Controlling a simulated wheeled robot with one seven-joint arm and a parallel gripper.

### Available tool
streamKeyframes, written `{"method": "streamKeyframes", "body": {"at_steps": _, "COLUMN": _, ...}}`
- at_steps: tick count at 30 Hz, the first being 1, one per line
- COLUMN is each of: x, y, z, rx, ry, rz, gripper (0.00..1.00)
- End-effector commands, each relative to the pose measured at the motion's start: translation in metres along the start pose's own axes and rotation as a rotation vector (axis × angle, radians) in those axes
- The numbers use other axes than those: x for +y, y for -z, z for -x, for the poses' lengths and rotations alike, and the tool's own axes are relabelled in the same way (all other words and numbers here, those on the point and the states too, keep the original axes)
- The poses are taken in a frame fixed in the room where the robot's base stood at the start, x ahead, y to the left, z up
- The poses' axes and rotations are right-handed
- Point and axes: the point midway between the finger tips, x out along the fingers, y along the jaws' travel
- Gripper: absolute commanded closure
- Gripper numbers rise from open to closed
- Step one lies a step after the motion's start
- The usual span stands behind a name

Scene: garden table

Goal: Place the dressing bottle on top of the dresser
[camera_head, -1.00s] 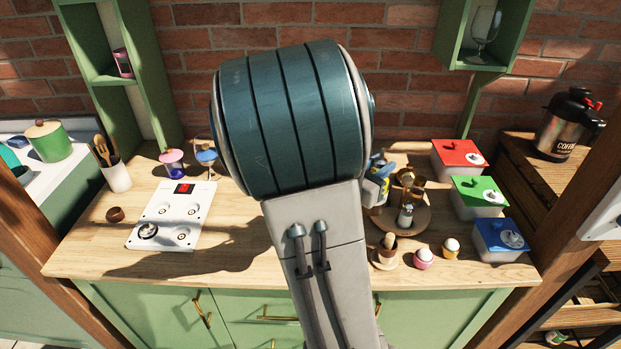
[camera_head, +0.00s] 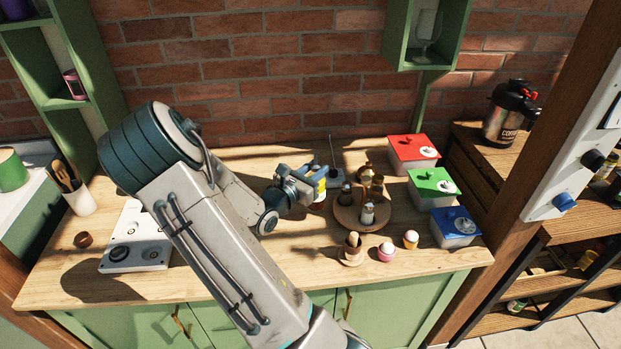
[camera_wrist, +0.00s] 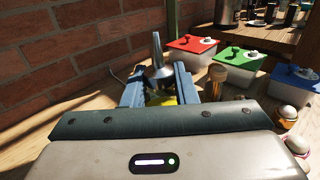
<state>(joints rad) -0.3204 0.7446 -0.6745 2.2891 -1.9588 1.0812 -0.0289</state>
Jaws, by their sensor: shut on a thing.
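My gripper (camera_head: 314,176) is over the wooden worktop, just left of the round wooden tray (camera_head: 384,224). Its blue-grey fingers are shut on a yellow bottle (camera_head: 320,189), apparently the dressing bottle. In the wrist view only a little of the yellow bottle (camera_wrist: 160,99) shows between the fingers; the gripper body hides the rest. I cannot tell whether its base touches the worktop. Two pieces could be the dresser: the green cabinet with the worktop (camera_head: 300,262), or the wooden shelf unit (camera_head: 470,150) at the right.
The round tray holds several small bottles. Red (camera_head: 412,150), green (camera_head: 432,188) and blue (camera_head: 455,228) lidded boxes line the right side. A coffee flask (camera_head: 508,115) stands on the shelf unit. A wooden post rises between.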

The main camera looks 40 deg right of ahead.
Motion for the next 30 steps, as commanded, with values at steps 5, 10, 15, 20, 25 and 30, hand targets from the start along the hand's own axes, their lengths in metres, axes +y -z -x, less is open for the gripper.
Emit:
{"method": "streamKeyframes", "body": {"at_steps": 5, "x": 0.017, "y": 0.009, "z": -0.006, "rx": -0.002, "ry": 0.001, "rz": 0.001, "gripper": 1.00}}
{"method": "streamKeyframes", "body": {"at_steps": 10, "x": 0.020, "y": 0.016, "z": -0.007, "rx": -0.001, "ry": 0.000, "rz": 0.002, "gripper": 1.00}}
{"method": "streamKeyframes", "body": {"at_steps": 15, "x": 0.020, "y": 0.034, "z": -0.007, "rx": -0.002, "ry": 0.000, "rz": 0.005, "gripper": 1.00}}
{"method": "streamKeyframes", "body": {"at_steps": 20, "x": 0.020, "y": 0.048, "z": -0.007, "rx": -0.003, "ry": 0.001, "rz": 0.002, "gripper": 1.00}}
{"method": "streamKeyframes", "body": {"at_steps": 25, "x": 0.020, "y": 0.052, "z": -0.007, "rx": -0.002, "ry": 0.000, "rz": -0.001, "gripper": 1.00}}
{"method": "streamKeyframes", "body": {"at_steps": 30, "x": 0.020, "y": 0.052, "z": -0.007, "rx": -0.002, "ry": 0.000, "rz": -0.001, "gripper": 1.00}}
